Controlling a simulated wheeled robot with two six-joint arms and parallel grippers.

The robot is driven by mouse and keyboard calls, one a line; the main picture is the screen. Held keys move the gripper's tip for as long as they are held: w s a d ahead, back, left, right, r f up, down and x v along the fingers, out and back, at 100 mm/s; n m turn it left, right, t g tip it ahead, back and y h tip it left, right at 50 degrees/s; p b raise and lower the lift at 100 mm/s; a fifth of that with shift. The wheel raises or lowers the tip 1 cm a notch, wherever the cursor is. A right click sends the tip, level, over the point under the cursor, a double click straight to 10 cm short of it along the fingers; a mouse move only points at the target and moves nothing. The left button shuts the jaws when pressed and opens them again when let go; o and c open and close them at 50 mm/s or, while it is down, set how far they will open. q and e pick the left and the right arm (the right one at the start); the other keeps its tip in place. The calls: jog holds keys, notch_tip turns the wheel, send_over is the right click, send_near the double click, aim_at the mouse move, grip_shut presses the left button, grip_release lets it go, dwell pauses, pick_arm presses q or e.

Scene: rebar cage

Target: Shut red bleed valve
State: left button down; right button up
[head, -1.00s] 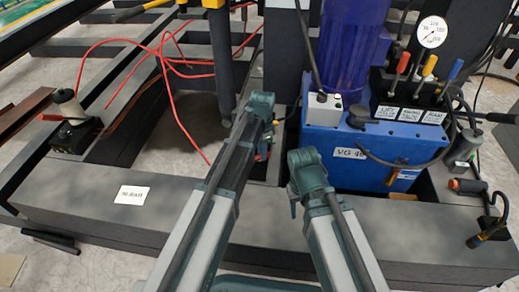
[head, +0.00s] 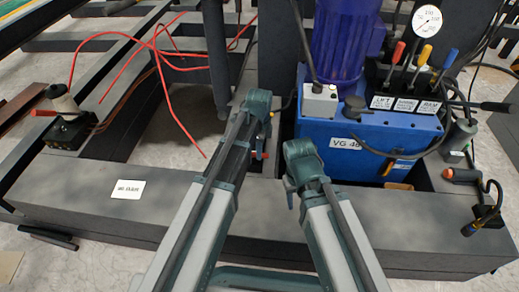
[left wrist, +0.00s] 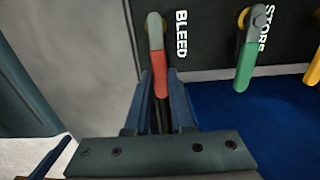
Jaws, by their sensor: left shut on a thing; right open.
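In the left wrist view the red bleed valve handle (left wrist: 158,65) hangs down from its pivot beside the word BLEED, on a dark panel. My left gripper (left wrist: 159,82) has its two fingers on either side of the handle's lower end and is shut on it. In the head view my left arm reaches down in front of the blue pump unit (head: 318,133); its fingers and the valve are mostly hidden there. My right arm is folded in front of the pump unit, and its jaws do not show.
A green handle (left wrist: 244,68) sits right of the red one, and a yellow handle (left wrist: 313,68) shows at the edge. A dark beam (head: 90,195) crosses the front. Red hoses (head: 165,90) lie at left. A pressure gauge (head: 427,18) stands above several levers.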

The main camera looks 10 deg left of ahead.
dwell(0.4)
pick_arm(q)
jog(key=c, duration=0.8)
grip_release()
jog(key=shift+o, duration=0.2)
jog(key=shift+r, duration=0.1)
pick_arm(e)
jog(key=shift+r, duration=0.1)
pick_arm(q)
notch_tip(320, 180, up, 14)
jog(key=p, duration=1.4)
jog(key=shift+f, duration=0.2)
pick_arm(e)
notch_tip(320, 180, up, 14)
jog(key=shift+d+f, duration=0.1)
jog(key=shift+f, duration=0.1)
pick_arm(q)
jog(key=shift+s, duration=0.1)
